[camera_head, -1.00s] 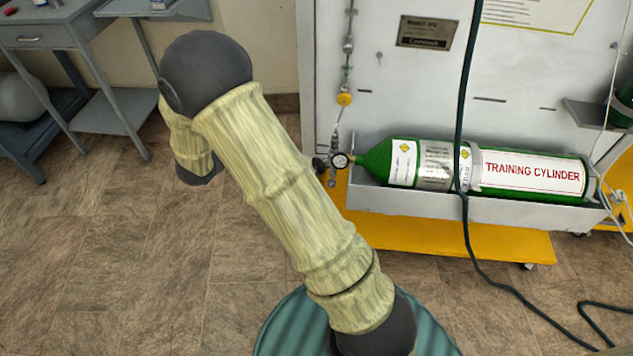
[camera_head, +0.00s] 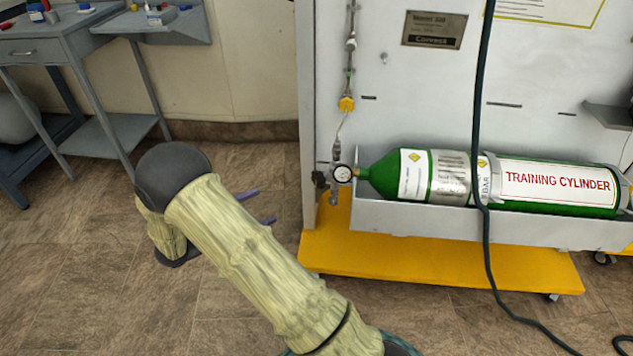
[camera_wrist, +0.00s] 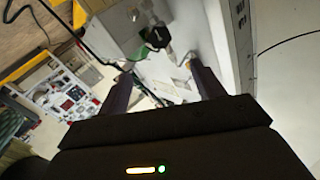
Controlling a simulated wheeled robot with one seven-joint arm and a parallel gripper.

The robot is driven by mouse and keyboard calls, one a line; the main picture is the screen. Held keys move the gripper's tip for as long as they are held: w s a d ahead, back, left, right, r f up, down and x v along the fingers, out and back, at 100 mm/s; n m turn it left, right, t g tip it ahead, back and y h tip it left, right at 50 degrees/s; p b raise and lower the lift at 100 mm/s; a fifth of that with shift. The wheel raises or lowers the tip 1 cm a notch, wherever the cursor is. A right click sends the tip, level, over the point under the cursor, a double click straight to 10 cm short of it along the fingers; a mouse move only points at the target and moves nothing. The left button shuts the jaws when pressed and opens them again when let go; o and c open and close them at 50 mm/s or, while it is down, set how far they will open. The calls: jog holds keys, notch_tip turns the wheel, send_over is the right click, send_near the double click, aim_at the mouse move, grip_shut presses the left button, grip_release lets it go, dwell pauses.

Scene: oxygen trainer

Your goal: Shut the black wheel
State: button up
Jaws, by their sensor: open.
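The black wheel (camera_head: 319,180) is a small dark knob on the left side of the valve and gauge fitting, at the neck of the green training cylinder (camera_head: 395,176). The round pressure gauge (camera_head: 343,173) sits just right of it. In the wrist view the black wheel (camera_wrist: 157,38) shows ahead, above the gap between my fingers. My gripper (camera_head: 266,205) is left of the wheel and apart from it, open and empty, with its two purple-grey fingers pointing right. Both fingers also show in the wrist view, with my gripper (camera_wrist: 160,72) spread. My arm hides the gripper's body in the head view.
The cylinder lies in a grey tray (camera_head: 450,224) on a white panel cart with a yellow base (camera_head: 430,275). A dark hose (camera_head: 478,130) hangs in front of the cylinder. A grey desk (camera_head: 50,45) stands at the left. Floor between desk and cart is clear.

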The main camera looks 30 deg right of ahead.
aim_at(316, 181)
jog(key=d+b, duration=0.2)
jog(key=d, duration=0.3)
jog(key=w+d+b, duration=0.1)
jog(key=d+b, duration=0.1)
jog(key=d, duration=0.4)
jog(key=w+d+b, duration=0.1)
jog(key=d+b, duration=0.1)
jog(key=d, duration=0.3)
jog(key=shift+w+d+f+b, duration=0.1)
jog(key=shift+d+f+b, duration=0.05)
jog(key=shift+b, duration=0.2)
jog(key=shift+w+d, duration=0.1)
jog(key=shift+d, duration=0.4)
jog(key=shift+c, duration=0.2)
jog(key=c, duration=0.9)
